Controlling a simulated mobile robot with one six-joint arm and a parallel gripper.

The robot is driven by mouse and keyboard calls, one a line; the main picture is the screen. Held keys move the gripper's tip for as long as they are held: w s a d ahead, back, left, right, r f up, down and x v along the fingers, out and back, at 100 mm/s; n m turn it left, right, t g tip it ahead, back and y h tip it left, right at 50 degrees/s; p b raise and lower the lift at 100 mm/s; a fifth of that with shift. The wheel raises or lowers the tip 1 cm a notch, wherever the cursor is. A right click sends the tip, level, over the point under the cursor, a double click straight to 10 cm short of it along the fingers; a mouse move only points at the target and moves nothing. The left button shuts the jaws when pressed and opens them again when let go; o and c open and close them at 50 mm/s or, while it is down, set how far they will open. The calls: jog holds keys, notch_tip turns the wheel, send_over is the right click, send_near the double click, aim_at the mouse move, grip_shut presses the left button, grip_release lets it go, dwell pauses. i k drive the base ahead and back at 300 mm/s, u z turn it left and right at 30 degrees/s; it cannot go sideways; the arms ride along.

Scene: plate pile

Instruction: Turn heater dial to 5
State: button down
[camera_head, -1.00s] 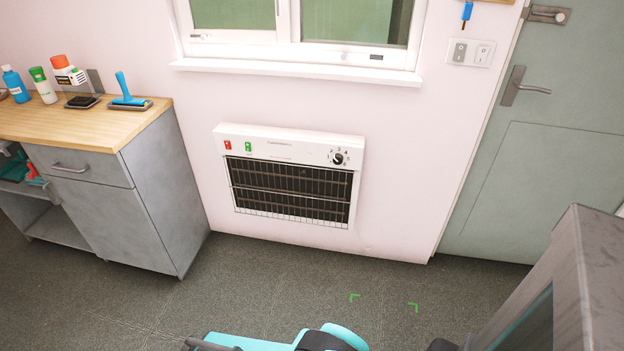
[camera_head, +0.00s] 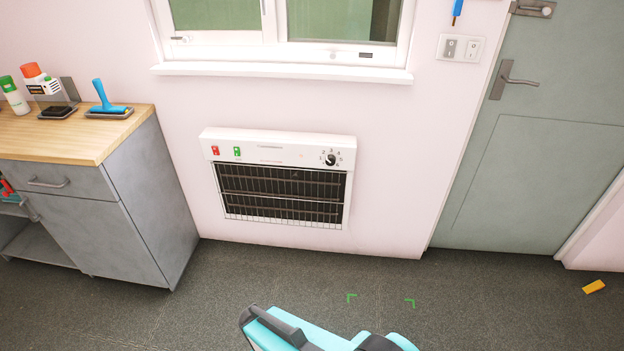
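The white wall heater (camera_head: 283,147) is mounted low on the wall below the window, with a dark grille behind wire bars. Its black dial (camera_head: 331,159) sits at the right end of the top panel, with small marks around it. The marks are too small to read, so I cannot tell the dial's setting. A red switch (camera_head: 215,151) and a green switch (camera_head: 237,152) are at the left of the panel. Part of my turquoise and black arm shows at the bottom, below and apart from the heater. My gripper's fingers are not clearly visible.
A grey cabinet with a wooden top (camera_head: 75,137) stands left of the heater. A grey-green door (camera_head: 540,150) is to the right. A yellow block (camera_head: 593,286) lies on the floor at right. The floor before the heater is clear, with green corner marks (camera_head: 351,297).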

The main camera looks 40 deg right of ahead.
aim_at(330, 160)
jog(key=z, duration=0.85)
jog(key=k, duration=1)
jog(key=i, duration=0.8)
jog(key=z, duration=0.05)
